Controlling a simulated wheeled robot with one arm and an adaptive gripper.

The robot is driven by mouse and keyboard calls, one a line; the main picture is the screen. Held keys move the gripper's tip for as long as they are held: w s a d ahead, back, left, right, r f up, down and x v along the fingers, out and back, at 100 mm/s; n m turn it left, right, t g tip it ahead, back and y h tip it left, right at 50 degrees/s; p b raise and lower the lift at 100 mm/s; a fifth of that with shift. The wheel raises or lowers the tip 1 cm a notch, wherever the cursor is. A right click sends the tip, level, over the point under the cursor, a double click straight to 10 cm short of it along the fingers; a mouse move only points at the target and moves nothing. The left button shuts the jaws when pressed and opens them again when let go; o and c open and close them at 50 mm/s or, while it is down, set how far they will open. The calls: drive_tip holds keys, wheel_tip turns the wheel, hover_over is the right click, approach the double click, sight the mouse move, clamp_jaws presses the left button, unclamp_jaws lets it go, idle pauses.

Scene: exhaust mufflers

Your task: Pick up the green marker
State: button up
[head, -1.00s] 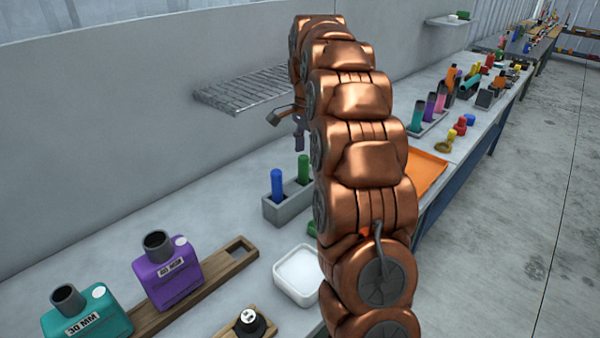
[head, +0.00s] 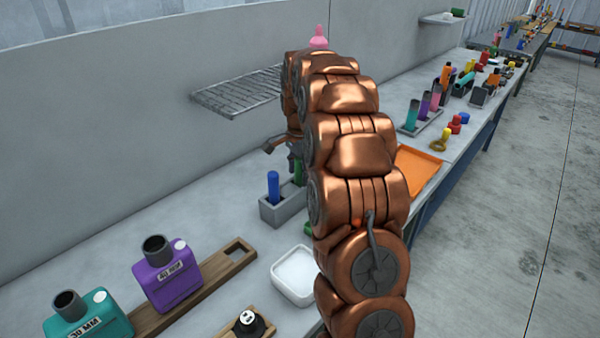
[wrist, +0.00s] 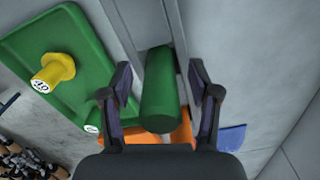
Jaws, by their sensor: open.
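The green marker (head: 298,172) stands upright in a grey holder (head: 272,212), beside a blue marker (head: 273,187). In the head view its upper part is covered by my gripper (head: 294,152) and arm. In the wrist view the green marker (wrist: 160,95) lies between my two open fingers (wrist: 163,100), with a gap showing on each side. My gripper does not hold it.
A purple muffler (head: 168,275) and a teal muffler (head: 88,318) stand at the lower left. A white dish (head: 296,276) lies in front of the holder. A wire shelf (head: 238,92) juts from the wall behind. The wrist view shows a green tray (wrist: 60,45) with a yellow piece (wrist: 52,70).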

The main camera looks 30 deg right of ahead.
drive_tip(key=shift+f, duration=0.35)
drive_tip(key=shift+c, duration=0.3)
drive_tip(key=c, duration=1.1)
drive_tip(key=shift+r, duration=0.1)
